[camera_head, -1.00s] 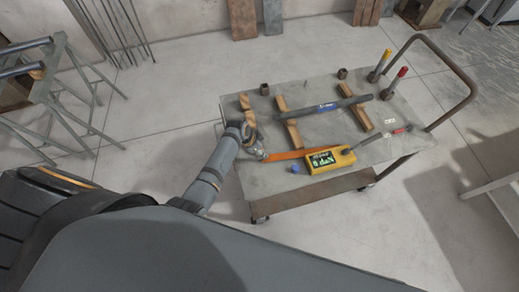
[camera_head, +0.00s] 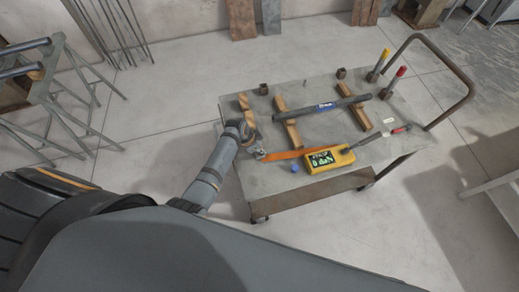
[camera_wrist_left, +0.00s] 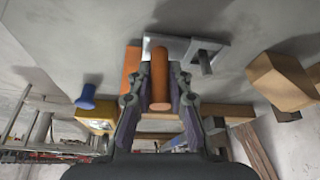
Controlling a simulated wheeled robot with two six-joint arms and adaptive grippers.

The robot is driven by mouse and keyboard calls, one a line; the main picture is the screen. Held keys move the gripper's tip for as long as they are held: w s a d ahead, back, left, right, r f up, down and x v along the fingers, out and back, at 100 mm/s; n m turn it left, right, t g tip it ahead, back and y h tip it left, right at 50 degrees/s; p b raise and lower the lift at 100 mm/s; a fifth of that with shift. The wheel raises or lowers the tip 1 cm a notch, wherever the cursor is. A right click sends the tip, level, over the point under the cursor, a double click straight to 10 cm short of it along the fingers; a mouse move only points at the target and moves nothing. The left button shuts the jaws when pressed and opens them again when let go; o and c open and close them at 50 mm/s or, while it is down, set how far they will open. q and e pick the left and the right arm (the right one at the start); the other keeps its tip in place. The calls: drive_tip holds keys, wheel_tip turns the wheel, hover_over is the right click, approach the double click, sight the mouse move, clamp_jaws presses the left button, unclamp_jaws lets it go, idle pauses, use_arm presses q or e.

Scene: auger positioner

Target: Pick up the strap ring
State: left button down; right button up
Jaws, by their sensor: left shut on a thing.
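In the head view my left gripper (camera_head: 259,152) is at the near left edge of the cart top, at the left end of an orange strap (camera_head: 284,155). The strap runs right to a yellow device with a green display (camera_head: 328,159). In the left wrist view my left gripper (camera_wrist_left: 160,72) is shut on an orange piece of the strap ring (camera_wrist_left: 160,85) between its fingers. A grey metal plate (camera_wrist_left: 172,45) lies just beyond the fingertips. The ring's full outline is hidden by the fingers. My right gripper is not in view.
The cart top (camera_head: 265,182) carries wooden bars (camera_head: 288,124), a dark long tube (camera_head: 320,108) and a blue knob (camera_head: 295,168). Red-capped (camera_head: 398,77) and yellow-capped (camera_head: 382,60) posts stand at its far right. A metal stand (camera_head: 60,100) is left on open floor.

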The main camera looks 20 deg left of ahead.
use_arm(q)
wheel_tip(320, 180, up, 10)
drive_tip(key=shift+f, duration=0.15)
